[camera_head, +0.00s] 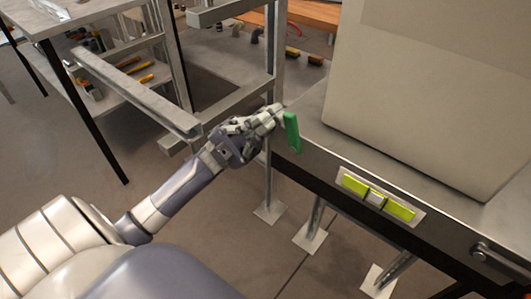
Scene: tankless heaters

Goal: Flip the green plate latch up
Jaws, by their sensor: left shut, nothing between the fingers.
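The green plate latch (292,132) is a narrow green piece at the left end of the metal table's front edge, just right of my left gripper. It looks roughly upright and slightly tilted. My left gripper (277,112) is shut and empty, with its fingertips close to the latch's upper left side. I cannot tell whether the fingertips touch it. The fingers hide the area just left of the latch. My right gripper is not in view.
A large pale box (430,90) stands on the metal table (312,112). A yellow-green level (378,198) is on its front edge, with a handle (500,259) at lower right. A metal frame (135,92) and a tool shelf (120,75) stand at left.

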